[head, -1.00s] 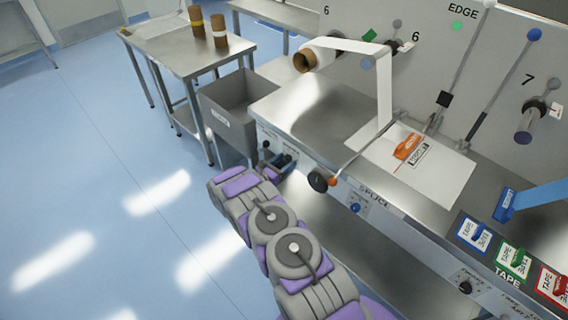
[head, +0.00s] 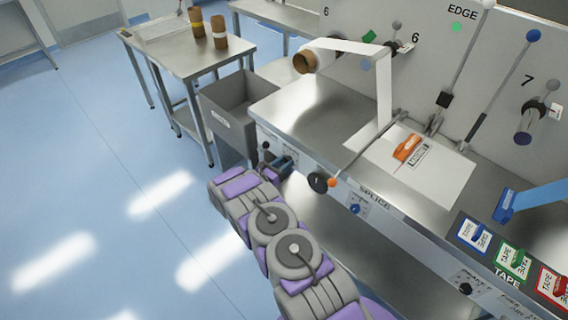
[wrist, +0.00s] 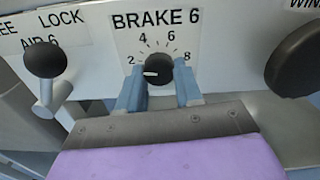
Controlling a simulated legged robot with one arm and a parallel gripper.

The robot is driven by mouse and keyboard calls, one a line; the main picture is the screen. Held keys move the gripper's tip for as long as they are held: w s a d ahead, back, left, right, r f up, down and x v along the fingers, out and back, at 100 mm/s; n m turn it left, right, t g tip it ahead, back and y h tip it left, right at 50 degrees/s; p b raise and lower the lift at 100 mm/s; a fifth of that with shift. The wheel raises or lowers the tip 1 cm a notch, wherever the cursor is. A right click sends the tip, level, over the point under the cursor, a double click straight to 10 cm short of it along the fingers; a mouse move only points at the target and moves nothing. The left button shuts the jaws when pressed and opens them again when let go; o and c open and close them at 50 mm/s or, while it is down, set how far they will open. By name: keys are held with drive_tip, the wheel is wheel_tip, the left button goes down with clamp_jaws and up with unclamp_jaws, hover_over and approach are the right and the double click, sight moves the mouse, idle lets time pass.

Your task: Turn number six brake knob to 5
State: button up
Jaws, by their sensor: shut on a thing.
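The brake 6 knob (wrist: 159,69) is a small black dial under the label "BRAKE 6" in the wrist view. Its white pointer line lies to the left, a little below the 2 mark. The numbers 2, 4, 6 and 8 are printed around it. My gripper (wrist: 160,82) has its two blue-grey fingers on the left and right of the knob, closed on it. In the head view my gripper (head: 280,164) is at the front panel near the machine's left end, and the knob is hidden there.
The black-ball air 6 lever (wrist: 45,60) stands left of the knob. A large black handwheel (wrist: 297,62) is close on the right. The steel splice table (head: 305,115) lies above the panel. A grey bin (head: 228,112) stands left of it.

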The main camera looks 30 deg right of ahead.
drive_tip(key=m, duration=0.3)
drive_tip(key=shift+w+r+p, duration=0.1)
drive_tip(key=shift+p, duration=0.2)
drive_tip(key=m+b, duration=0.1)
drive_tip(key=m, duration=0.3)
drive_tip(key=shift+w+m, duration=0.1)
drive_tip(key=shift+m, duration=0.2)
drive_tip(key=m+b, duration=0.2)
drive_tip(key=m, duration=0.2)
drive_tip(key=shift+a+m, duration=0.1)
drive_tip(key=shift+m, duration=1.9)
drive_tip(key=o, duration=1)
drive_tip(key=shift+o, duration=0.2)
